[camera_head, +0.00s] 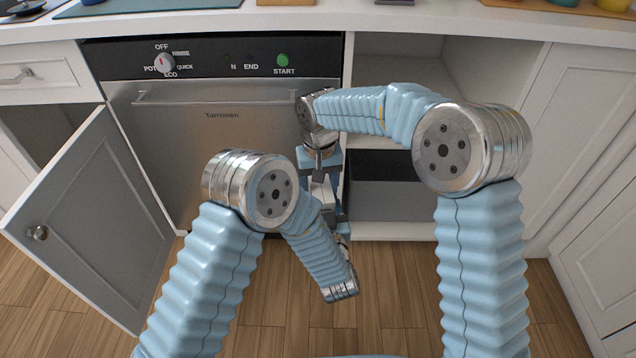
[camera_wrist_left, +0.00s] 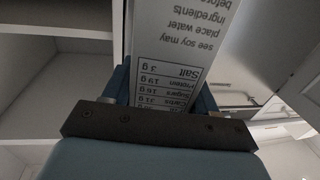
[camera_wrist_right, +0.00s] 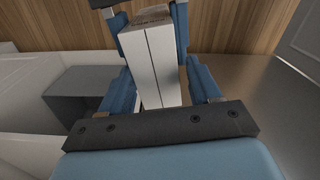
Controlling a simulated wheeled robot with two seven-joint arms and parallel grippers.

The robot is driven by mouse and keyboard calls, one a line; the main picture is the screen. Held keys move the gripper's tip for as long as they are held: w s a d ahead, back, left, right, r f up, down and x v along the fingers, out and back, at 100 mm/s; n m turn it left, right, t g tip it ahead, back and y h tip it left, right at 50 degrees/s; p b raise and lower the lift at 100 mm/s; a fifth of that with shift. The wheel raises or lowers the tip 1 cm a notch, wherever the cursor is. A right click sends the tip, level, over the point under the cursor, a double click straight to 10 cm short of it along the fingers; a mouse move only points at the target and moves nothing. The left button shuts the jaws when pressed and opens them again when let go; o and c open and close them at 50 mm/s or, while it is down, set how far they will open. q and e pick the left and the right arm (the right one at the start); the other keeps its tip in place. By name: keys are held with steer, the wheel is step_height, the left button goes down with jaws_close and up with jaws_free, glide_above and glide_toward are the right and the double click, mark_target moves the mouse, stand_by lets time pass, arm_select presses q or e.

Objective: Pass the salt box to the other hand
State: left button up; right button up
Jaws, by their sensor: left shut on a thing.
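The salt box (camera_head: 320,194) is upright between my two grippers, low in front of the dishwasher's right edge. My left gripper (camera_head: 339,222) is shut on it from below. The left wrist view shows the white box face (camera_wrist_left: 180,45) with printed text and a nutrition table between blue fingers. My right gripper (camera_head: 321,160) is above, pointing down. In the right wrist view the box (camera_wrist_right: 152,65) stands between its blue fingers, with a gap showing at the right finger, so this gripper is open around the box's end. My arms hide part of the box in the head view.
The dishwasher (camera_head: 220,150) stands behind the grippers. An open cabinet door (camera_head: 95,215) juts out at left. An open shelf cabinet (camera_head: 390,215) is right of the dishwasher. The counter (camera_head: 420,20) runs above. Wooden floor (camera_head: 400,285) is clear below.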

arm_select(q)
steer(key=shift+d, duration=0.25)
arm_select(e)
steer(key=shift+s+a+r, duration=0.1)
steer(key=shift+s+a, duration=0.05)
steer(key=shift+a, duration=0.25)
steer(key=c, duration=0.7)
arm_select(q)
steer(key=o, duration=1.3)
steer(key=shift+c, duration=0.2)
arm_select(e)
steer(key=shift+o, duration=0.2)
steer(key=shift+d, duration=0.1)
arm_select(q)
steer(key=shift+a, duration=0.1)
